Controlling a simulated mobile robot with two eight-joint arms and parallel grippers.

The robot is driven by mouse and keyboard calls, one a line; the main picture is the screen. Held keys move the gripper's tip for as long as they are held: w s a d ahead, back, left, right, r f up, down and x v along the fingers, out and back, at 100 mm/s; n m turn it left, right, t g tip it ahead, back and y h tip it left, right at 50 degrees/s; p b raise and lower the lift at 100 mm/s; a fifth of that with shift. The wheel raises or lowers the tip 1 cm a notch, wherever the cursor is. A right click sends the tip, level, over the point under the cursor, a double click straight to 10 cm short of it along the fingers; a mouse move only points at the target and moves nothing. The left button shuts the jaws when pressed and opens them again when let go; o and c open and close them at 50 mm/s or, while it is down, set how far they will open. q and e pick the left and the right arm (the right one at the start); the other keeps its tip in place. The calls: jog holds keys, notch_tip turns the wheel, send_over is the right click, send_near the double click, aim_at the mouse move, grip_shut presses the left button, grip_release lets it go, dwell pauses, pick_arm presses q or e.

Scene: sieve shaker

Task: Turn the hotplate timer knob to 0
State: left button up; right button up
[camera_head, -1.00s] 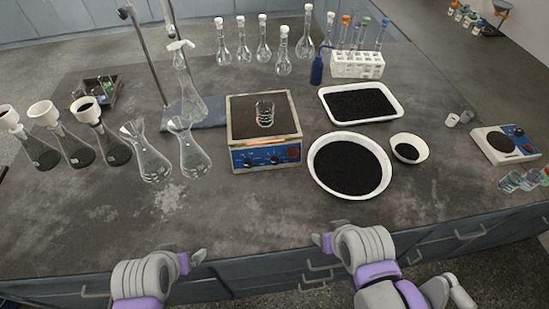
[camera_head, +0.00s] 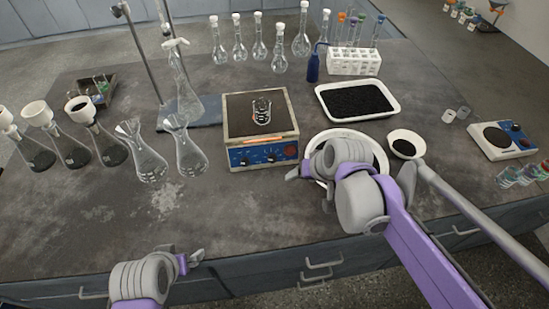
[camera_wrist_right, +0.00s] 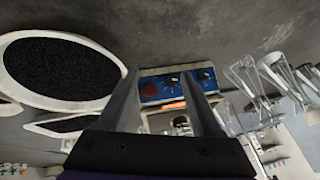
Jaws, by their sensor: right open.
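The hotplate (camera_head: 233,160) stands mid-table with a glass beaker (camera_head: 261,112) on its top plate. Its blue front panel has two dark knobs, a left one (camera_head: 246,161) and a right one (camera_head: 270,158). I cannot tell which is the timer or read their settings. My right gripper (camera_head: 297,175) is in front of the panel's right end, apart from it. In the right wrist view its two fingers (camera_wrist_right: 163,90) are open and empty, with the panel (camera_wrist_right: 149,88), a red round part and the knobs beyond. My left gripper (camera_head: 192,262) is low at the table's front edge; its jaws are unclear.
A round white dish of black grains (camera_head: 318,142) lies partly under my right arm. A white tray (camera_head: 323,113) and small bowl (camera_head: 405,155) are nearby. Glass flasks (camera_head: 190,160) stand left of the hotplate. The table in front of the hotplate is clear.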

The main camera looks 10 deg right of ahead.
jog(key=m+y, duration=0.1)
send_near(273, 159)
jog(key=b+x, duration=0.1)
jog(key=x, duration=0.7)
jog(key=shift+w+f, duration=0.25)
jog(key=shift+f, duration=0.05)
jog(key=shift+c, duration=0.2)
grip_shut()
